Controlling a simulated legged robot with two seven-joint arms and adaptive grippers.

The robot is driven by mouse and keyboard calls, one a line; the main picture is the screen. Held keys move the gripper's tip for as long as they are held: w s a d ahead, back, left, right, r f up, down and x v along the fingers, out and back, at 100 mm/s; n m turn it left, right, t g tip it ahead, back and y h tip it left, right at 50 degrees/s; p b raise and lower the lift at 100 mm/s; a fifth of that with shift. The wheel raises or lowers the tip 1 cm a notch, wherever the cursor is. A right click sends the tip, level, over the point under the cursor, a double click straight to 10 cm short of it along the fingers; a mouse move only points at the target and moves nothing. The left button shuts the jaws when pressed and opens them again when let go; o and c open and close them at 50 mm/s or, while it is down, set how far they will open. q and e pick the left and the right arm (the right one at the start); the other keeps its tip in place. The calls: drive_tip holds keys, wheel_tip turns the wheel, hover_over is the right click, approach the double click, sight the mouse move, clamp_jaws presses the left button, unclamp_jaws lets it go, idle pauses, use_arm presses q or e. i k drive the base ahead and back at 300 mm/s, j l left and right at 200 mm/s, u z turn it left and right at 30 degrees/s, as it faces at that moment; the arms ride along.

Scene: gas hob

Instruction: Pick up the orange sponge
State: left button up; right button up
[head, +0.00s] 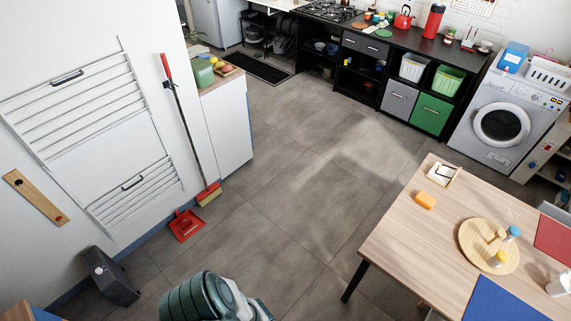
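The orange sponge (426,201) is a small block. It lies flat on the light wooden table (400,245) at the right, near the table's far left edge. A small white-framed item (443,174) lies just behind it. Nothing covers the sponge. Neither of my grippers shows in the head view.
A round wooden board (489,246) with small shakers, a blue mat (503,300) and a red mat (555,238) are on the table. A red dustpan (186,225) and a dark box (110,277) stand at the left. The grey floor (290,190) between is clear.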

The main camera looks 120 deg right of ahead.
sight(426, 201)
drive_tip(key=z, duration=5.25)
drive_tip(key=i+j+z, duration=0.55)
drive_tip(key=z, duration=0.15)
drive_tip(key=i+j+z, duration=0.2)
drive_tip(key=j+z, duration=0.2)
drive_tip(key=i+j+z, duration=0.15)
drive_tip(key=j+z, duration=0.2)
drive_tip(key=i+j+z, duration=0.1)
drive_tip(key=j+z, duration=0.25)
drive_tip(key=j, duration=0.2)
drive_tip(key=j+z, duration=0.35)
drive_tip(key=j, duration=0.15)
drive_tip(key=j+z, duration=0.4)
drive_tip(key=k+j, duration=0.05)
drive_tip(key=j, duration=0.05)
